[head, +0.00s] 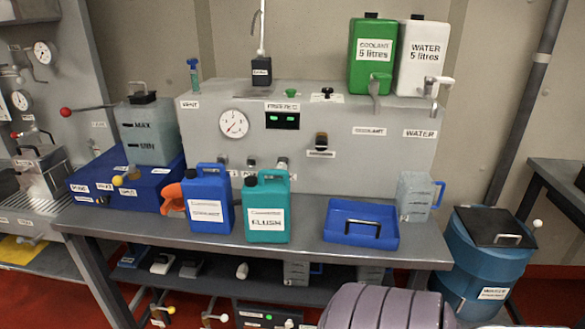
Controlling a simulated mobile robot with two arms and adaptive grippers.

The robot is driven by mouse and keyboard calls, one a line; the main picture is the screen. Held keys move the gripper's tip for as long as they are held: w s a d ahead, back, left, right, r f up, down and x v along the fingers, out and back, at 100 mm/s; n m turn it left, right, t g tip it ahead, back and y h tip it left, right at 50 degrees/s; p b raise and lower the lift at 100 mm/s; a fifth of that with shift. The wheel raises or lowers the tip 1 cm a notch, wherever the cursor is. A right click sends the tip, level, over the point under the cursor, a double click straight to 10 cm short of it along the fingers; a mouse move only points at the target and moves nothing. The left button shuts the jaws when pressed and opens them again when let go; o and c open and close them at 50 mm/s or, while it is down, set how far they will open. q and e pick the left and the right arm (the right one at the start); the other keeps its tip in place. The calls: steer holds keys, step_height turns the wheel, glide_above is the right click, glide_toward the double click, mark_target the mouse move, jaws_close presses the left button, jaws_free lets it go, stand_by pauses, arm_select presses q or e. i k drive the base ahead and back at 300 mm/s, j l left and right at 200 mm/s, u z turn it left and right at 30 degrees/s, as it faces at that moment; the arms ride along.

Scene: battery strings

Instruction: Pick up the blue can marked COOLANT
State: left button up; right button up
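The blue can with a white label reading COOLANT (208,187) stands upright near the front of the grey bench, left of its middle. Neither of my grippers is in view.
A blue tray (342,238) with a dark handle and a clear jug (415,197) stand to the right on the bench. A grey panel unit (360,112) rises behind the cans. A blue box (150,190) lies left. A lidded blue bin (480,268) stands right of the bench.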

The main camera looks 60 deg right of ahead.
mark_target(207, 196)
steer(key=z, duration=1.65)
